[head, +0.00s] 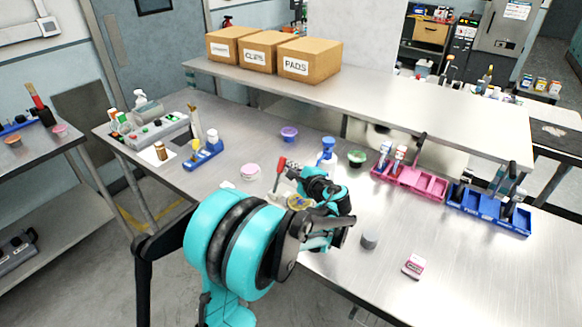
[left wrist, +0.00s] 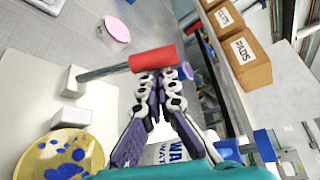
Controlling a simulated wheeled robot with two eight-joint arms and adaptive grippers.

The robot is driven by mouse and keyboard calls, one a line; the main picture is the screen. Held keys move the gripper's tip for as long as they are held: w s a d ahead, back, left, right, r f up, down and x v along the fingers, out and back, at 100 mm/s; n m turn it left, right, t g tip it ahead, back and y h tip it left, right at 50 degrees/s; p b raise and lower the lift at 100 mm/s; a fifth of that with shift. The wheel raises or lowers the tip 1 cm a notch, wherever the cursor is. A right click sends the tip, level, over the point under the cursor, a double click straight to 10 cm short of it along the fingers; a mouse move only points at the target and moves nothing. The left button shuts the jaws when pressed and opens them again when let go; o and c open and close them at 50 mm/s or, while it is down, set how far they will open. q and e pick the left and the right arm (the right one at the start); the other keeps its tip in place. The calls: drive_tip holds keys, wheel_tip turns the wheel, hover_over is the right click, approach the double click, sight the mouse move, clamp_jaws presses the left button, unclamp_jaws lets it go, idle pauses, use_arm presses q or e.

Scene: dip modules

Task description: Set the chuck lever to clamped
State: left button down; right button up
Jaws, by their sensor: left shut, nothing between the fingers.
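The chuck lever has a red grip (head: 281,163) on a grey rod and stands tilted on the bench in the head view. In the left wrist view the red grip (left wrist: 153,59) lies just past my fingertips, and its rod runs left to a small white block (left wrist: 76,81) on a pale plate (left wrist: 35,92). My left gripper (head: 293,170) is beside the grip, and its fingers (left wrist: 157,78) are together with nothing between them. The fingertips are at or very near the grip; I cannot tell if they touch. My right gripper is out of view.
A yellow disc with blue spots (head: 299,202) lies close to the lever, partly behind my arm. A blue-and-white bottle (head: 327,155) stands behind. Pink (head: 250,171), purple (head: 289,133) and green (head: 357,157) tubs are around it. Pink (head: 428,186) and blue (head: 490,210) bins stand right.

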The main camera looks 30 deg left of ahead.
sight(280, 172)
use_arm(q)
drive_tip(key=s, duration=0.1)
drive_tip(key=s+r+p, duration=0.1)
drive_tip(key=s, duration=0.3)
drive_tip(key=shift+a+r+p, duration=0.2)
drive_tip(key=shift+r+p, duration=0.1)
drive_tip(key=shift+s+a+f, duration=0.1)
drive_tip(key=shift+s+f, duration=0.1)
drive_tip(key=shift+s, duration=0.55)
drive_tip(key=shift+s+f, duration=0.15)
drive_tip(key=shift+s, duration=0.6)
drive_tip(key=shift+s+a+f, duration=0.1)
drive_tip(key=shift+s+f, duration=0.1)
drive_tip(key=shift+s, duration=0.55)
drive_tip(key=shift+s+f, duration=0.15)
drive_tip(key=shift+s, duration=0.05)
